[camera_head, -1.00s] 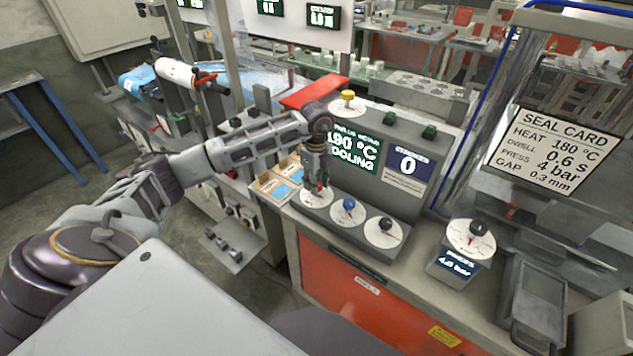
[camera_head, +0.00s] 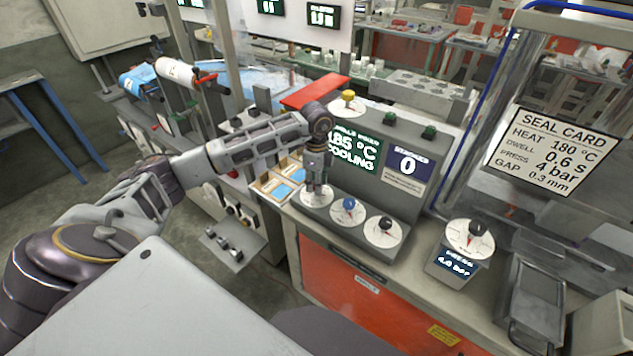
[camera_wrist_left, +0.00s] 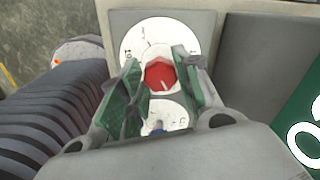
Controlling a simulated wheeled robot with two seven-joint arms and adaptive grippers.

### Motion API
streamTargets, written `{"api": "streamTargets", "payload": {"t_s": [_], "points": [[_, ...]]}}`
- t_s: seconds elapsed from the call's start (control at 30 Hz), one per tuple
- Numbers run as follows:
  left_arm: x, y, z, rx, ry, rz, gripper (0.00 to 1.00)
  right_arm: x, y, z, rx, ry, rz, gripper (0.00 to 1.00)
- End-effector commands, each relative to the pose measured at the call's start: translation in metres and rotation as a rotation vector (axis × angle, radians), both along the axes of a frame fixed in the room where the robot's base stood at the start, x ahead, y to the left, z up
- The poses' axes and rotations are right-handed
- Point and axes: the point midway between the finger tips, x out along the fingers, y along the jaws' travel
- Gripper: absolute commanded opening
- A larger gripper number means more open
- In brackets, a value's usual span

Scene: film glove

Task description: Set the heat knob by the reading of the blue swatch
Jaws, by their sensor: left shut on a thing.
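The red heat knob (camera_wrist_left: 160,74) sits on a white dial in the left wrist view. My left gripper (camera_wrist_left: 160,80) is shut on it, with one green-lined finger on each side. In the head view, my left gripper (camera_head: 317,188) reaches down onto the leftmost white dial (camera_head: 312,200) and hides the knob. The green display (camera_head: 354,152) reads 185 °C and COOLING. Blue swatches (camera_head: 281,191) lie in small trays left of the dial. The seal card (camera_head: 553,148) reads HEAT 180 °C. My right gripper is not in view.
A blue knob (camera_head: 349,204) and a black knob (camera_head: 385,225) stand on dials to the right of the held one. A separate pressure dial (camera_head: 470,238) with a 4.0 bar readout stands farther right. A red plate (camera_head: 313,91) lies behind the panel.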

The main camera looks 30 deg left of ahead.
Motion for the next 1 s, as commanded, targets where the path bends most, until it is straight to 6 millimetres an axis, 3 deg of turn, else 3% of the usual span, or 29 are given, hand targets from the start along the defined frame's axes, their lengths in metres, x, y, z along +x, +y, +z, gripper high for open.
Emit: {"api": "streamTargets", "payload": {"t_s": [0.2,0.23,0.4,0.77,1.0], "points": [[0.001,0.000,0.001,0.000,-0.002,0.000,0.09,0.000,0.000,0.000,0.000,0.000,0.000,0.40],[0.001,0.000,0.001,0.000,-0.002,0.000,0.35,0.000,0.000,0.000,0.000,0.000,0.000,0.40],[0.000,0.000,0.000,0.000,-0.002,-0.001,0.54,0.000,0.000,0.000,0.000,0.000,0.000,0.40],[0.000,0.000,0.001,0.000,-0.001,-0.001,0.54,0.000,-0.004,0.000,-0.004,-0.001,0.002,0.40],[0.001,0.000,0.015,0.001,-0.003,-0.001,0.54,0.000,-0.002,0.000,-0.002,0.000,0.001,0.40]]}}
